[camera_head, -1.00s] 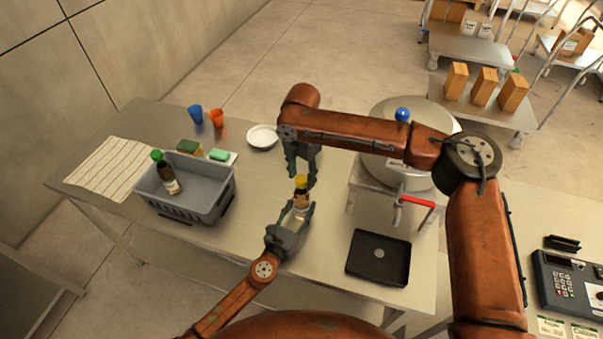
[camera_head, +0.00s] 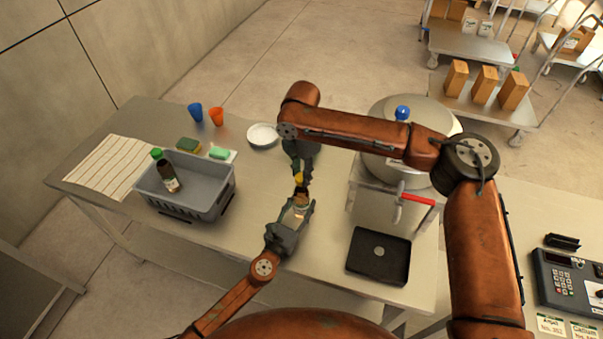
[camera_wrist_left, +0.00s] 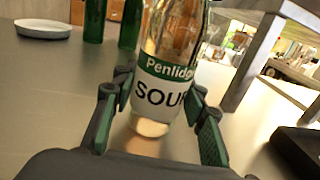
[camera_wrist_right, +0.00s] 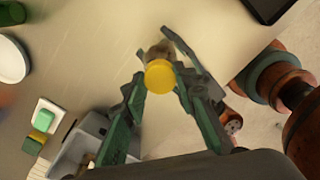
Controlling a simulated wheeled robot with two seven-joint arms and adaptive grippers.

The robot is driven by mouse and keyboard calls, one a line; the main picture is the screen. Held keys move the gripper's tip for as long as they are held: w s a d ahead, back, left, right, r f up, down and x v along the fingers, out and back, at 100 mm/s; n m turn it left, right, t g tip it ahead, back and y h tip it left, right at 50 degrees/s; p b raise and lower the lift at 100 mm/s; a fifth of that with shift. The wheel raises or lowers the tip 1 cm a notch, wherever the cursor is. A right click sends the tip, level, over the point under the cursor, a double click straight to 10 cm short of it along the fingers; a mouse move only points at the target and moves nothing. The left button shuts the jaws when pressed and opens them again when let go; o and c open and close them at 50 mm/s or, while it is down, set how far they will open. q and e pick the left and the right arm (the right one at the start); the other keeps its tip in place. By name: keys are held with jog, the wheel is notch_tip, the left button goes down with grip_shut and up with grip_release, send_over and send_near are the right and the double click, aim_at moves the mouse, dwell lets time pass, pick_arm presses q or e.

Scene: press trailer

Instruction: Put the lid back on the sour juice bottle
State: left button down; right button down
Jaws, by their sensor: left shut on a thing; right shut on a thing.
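The sour juice bottle (camera_head: 298,207) stands roughly upright over the table, with its "SOUR" label showing in the left wrist view (camera_wrist_left: 158,98). My left gripper (camera_head: 293,222) is shut around its body; its fingers flank the label. The yellow lid (camera_head: 299,179) is at the bottle's top; it shows as a yellow disc over the bottle in the right wrist view (camera_wrist_right: 160,76). My right gripper (camera_head: 300,172) comes from above and is shut on the lid. The fingers partly hide the lid and neck, so I cannot tell how tightly it sits.
A grey crate (camera_head: 212,207) holding a green-capped bottle (camera_head: 167,174) stands left on the table. A black tray (camera_head: 366,270) and a large pot (camera_head: 384,171) on a stand are right.

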jog(key=m, duration=0.6)
jog(key=shift+f, duration=0.1)
jog(key=m, duration=0.5)
jog(key=shift+m, duration=0.4)
jog(key=m, duration=0.5)
jog(key=shift+m, duration=0.4)
jog(key=m, duration=0.4)
jog(key=c, duration=1.5)
grip_release()
jog(key=shift+o, duration=0.2)
notch_tip(320, 180, up, 12)
pick_arm(q)
jog(key=c, duration=1.1)
grip_release()
